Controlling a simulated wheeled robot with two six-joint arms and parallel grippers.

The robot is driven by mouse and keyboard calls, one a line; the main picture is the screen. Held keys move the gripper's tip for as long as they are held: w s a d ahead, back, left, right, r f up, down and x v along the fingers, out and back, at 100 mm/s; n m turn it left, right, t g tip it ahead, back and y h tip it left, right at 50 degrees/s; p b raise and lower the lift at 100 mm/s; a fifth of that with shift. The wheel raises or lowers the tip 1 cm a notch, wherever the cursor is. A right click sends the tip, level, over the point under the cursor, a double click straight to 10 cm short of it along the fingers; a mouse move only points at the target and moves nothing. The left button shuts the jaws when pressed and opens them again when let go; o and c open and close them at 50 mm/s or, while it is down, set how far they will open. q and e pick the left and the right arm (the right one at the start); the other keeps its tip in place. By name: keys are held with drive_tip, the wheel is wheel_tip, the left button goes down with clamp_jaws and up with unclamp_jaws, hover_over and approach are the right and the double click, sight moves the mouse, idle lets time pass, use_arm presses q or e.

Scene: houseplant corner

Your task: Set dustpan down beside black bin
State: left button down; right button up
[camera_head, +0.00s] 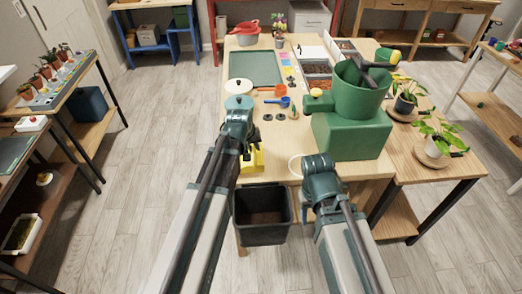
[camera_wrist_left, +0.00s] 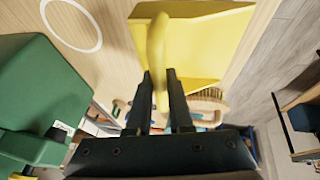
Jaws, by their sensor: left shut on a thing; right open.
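The yellow dustpan (camera_head: 254,161) is at the table's front edge, just behind the black bin (camera_head: 262,232) and partly hidden by my left arm. My left gripper (camera_head: 247,153) is shut on its handle; the left wrist view shows the curved handle (camera_wrist_left: 157,50) between the fingers and the flat pan (camera_wrist_left: 195,45) beyond. I cannot tell whether the pan touches the table. The bin stands in front of the table with dark brown contents. My right gripper (camera_head: 318,163) is right of the bin, open and apart from the dustpan; its fingers are mostly hidden.
A white ring (camera_head: 296,166) marks the wooden tabletop (camera_head: 222,172) beside the right gripper. A blue scoop (camera_head: 279,102) and small items lie behind. A brush (camera_wrist_left: 207,101) shows in the left wrist view.

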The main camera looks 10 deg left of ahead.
sight(260, 153)
use_arm(q)
drive_tip(key=shift+w, duration=0.25)
drive_tip(key=shift+w+d+f+b, duration=0.2)
drive_tip(key=shift+w+d, duration=0.1)
drive_tip(key=shift+w, duration=0.25)
drive_tip(key=shift+w+d+f+b, duration=0.2)
drive_tip(key=shift+w+d, duration=0.1)
drive_tip(key=shift+w, duration=0.25)
drive_tip(key=f+b, duration=0.2)
drive_tip(key=shift+s+f+b, duration=0.2)
drive_tip(key=shift+f+b, duration=0.15)
drive_tip(key=shift+b, duration=0.05)
drive_tip(key=shift+a+f, duration=0.1)
drive_tip(key=shift+f, duration=0.1)
drive_tip(key=shift+r, duration=0.1)
use_arm(e)
drive_tip(key=f, duration=0.3)
drive_tip(key=shift+w+d+f, duration=0.25)
drive_tip(key=shift+d+f, duration=0.05)
drive_tip(key=shift+f, duration=0.1)
use_arm(q)
drive_tip(key=c, duration=1.3)
unclamp_jaws()
drive_tip(key=o, duration=0.5)
use_arm(e)
drive_tip(key=shift+f, duration=0.1)
